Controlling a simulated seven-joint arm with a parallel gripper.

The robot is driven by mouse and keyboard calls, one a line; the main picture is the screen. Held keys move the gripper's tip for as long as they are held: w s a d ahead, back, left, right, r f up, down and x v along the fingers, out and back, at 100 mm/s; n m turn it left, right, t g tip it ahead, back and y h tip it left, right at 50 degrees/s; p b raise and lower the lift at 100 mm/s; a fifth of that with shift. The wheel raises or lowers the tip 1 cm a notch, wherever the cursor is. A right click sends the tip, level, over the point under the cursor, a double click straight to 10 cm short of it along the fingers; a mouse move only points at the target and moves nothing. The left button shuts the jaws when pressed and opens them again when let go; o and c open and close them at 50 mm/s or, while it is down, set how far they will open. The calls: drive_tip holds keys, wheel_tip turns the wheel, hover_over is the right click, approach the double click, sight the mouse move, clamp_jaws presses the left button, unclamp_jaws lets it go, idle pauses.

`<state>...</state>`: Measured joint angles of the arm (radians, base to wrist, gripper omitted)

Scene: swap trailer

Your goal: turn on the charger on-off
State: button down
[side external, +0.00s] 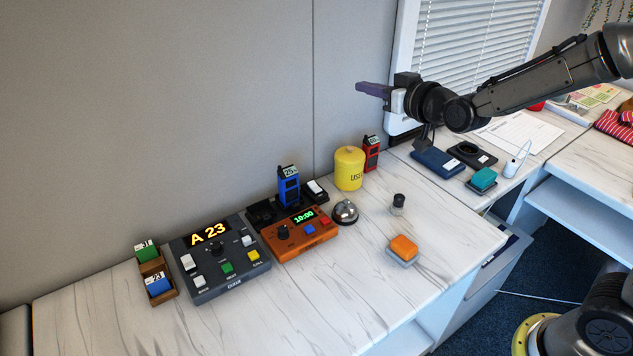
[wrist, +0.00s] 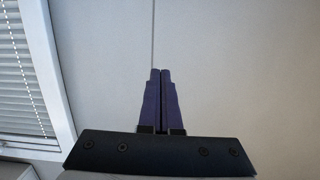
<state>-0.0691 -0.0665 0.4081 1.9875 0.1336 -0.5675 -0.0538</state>
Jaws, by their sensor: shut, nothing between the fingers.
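A black charger (side external: 262,213) stands on the white marbled counter behind the orange timer box. A blue radio (side external: 289,187) stands upright in or right by it. A white rocker switch (side external: 315,187) on a black base is just right of the radio and looks like the charger's on-off; its position is too small to tell. My gripper (side external: 360,87) is high above the counter, up and right of the charger, pointing left. Its purple fingers (wrist: 160,72) are together and empty. The wrist view shows no charger, only wall and window blind.
An orange timer box (side external: 300,238) and a dark console reading A 23 (side external: 222,263) sit in front and left. A bell (side external: 345,212), yellow canister (side external: 349,169) and red radio (side external: 371,153) stand to the right. The grey wall is close behind. The counter's front is mostly clear.

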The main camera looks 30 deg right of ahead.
drive_tip(key=w+a+f+g, duration=0.1)
drive_tip(key=w+f, duration=0.1)
drive_tip(key=f, duration=1)
drive_tip(key=w+a+f+g, duration=0.1)
drive_tip(key=f, duration=1.1)
drive_tip(key=shift+w+a+n+g, duration=0.3)
drive_tip(key=shift+w+a+g, duration=0.1)
drive_tip(key=shift+w, duration=0.1)
hover_over(316, 189)
drive_tip(key=s, duration=0.1)
wheel_tip(316, 189, down, 4)
drive_tip(key=shift+f, duration=0.25)
drive_tip(key=shift+w+f, duration=0.2)
drive_tip(key=shift+f, duration=0.9)
drive_tip(key=shift+w+f, duration=0.3)
drive_tip(key=shift+f, duration=0.35)
